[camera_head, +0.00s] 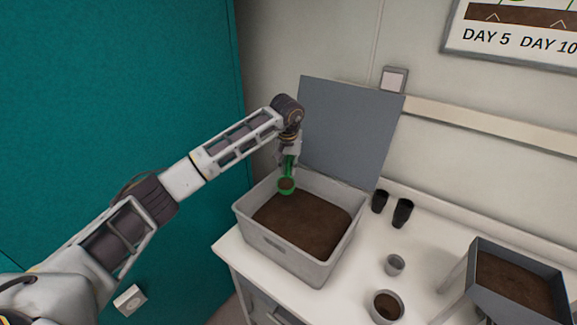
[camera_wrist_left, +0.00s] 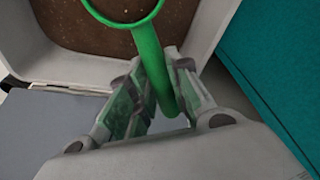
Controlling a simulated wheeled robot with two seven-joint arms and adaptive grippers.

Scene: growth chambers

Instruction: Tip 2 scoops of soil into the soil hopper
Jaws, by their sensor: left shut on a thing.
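My left gripper (camera_head: 289,158) is shut on the handle of a green scoop (camera_head: 286,191), over the back left part of a light grey bin (camera_head: 296,267). The bin holds dark brown soil (camera_head: 305,222). The scoop's cup shows brown soil inside, near the bin's back left wall. In the left wrist view the green handle (camera_wrist_left: 151,62) runs between the fingers (camera_wrist_left: 158,92), and the cup's rim is cut off by the top edge. A dark grey hopper (camera_head: 478,290) with soil in it stands on light legs at the right. My right gripper is not in view.
The bin's grey lid (camera_head: 350,130) stands up behind it. Two black pots (camera_head: 402,213), a small grey cup (camera_head: 395,265) and a pot of soil (camera_head: 388,306) stand on the white bench (camera_head: 350,293) between bin and hopper. A teal wall (camera_head: 120,90) is at the left.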

